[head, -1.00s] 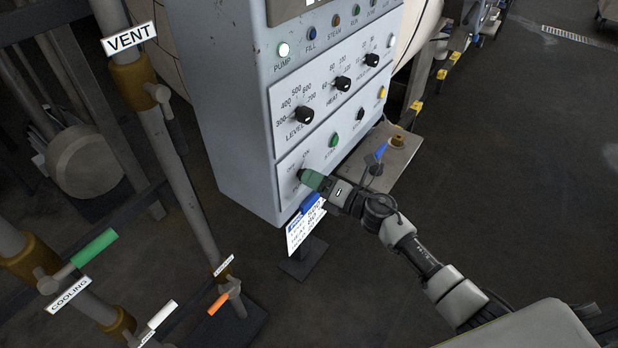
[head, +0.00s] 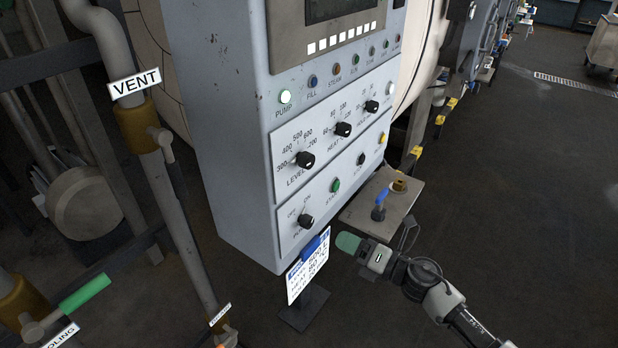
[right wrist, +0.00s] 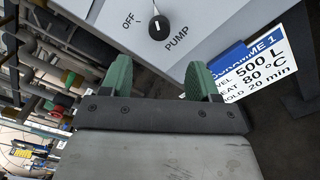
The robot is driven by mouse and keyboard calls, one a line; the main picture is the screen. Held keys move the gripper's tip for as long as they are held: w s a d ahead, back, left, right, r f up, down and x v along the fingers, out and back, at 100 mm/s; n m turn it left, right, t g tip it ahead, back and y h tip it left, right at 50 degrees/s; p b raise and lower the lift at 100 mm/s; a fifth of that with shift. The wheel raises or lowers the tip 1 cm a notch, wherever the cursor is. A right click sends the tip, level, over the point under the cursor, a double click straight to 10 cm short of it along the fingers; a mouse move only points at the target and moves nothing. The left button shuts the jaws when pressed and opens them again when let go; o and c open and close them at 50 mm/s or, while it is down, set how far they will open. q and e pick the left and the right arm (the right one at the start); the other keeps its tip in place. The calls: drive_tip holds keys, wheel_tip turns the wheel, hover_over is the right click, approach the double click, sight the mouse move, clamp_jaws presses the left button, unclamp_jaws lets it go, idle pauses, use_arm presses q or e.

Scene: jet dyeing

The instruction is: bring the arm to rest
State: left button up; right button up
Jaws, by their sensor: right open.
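My right gripper (head: 347,243) has green fingertips and stands in free air to the right of the control panel's lower corner. In the right wrist view its two green fingers (right wrist: 158,80) are spread apart with nothing between them. The black pump knob (head: 306,221) is on the grey control panel (head: 235,190), apart from the gripper. It also shows in the right wrist view (right wrist: 159,27), with its white mark pointing up between OFF and PUMP. My left gripper is out of view.
A plate with a blue-handled part (head: 379,211) stands behind the gripper. Pipes with a VENT label (head: 134,84) and a green handle (head: 85,293) are at left.

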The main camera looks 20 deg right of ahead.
drive_tip(key=s+d+f+m+h, duration=0.1)
drive_tip(key=d+f+m+h, duration=0.15)
drive_tip(key=f+m, duration=0.45)
drive_tip(key=s+d+f+m+h, duration=0.2)
drive_tip(key=f+m+h, duration=0.2)
drive_tip(key=f, duration=0.5)
drive_tip(key=s+d+f+m+g+h, duration=0.1)
drive_tip(key=s+f+m+g+h, duration=0.1)
drive_tip(key=s+f+m, duration=0.45)
drive_tip(key=s+d+f+m+g+h, duration=0.1)
drive_tip(key=s+f+m+g, duration=0.15)
drive_tip(key=f, duration=0.75)
drive_tip(key=s+a+f+m+g, duration=0.2)
drive_tip(key=s+f, duration=0.3)
drive_tip(key=s, duration=0.5)
drive_tip(key=s+a+f+m+g+h, duration=0.1)
drive_tip(key=s+a+f+m+g, duration=0.1)
drive_tip(key=s, duration=0.9)
drive_tip(key=s+a+f+m+g, duration=0.2)
drive_tip(key=s+f+m+g, duration=0.2)
drive_tip(key=s+f+m, duration=0.2)
drive_tip(key=s+f, duration=0.2)
drive_tip(key=s, duration=0.2)
drive_tip(key=shift+s+a+f+g, duration=0.2)
drive_tip(key=shift+s+f+g, duration=0.05)
drive_tip(key=shift+f+g, duration=0.1)
drive_tip(key=shift+h, duration=0.25)
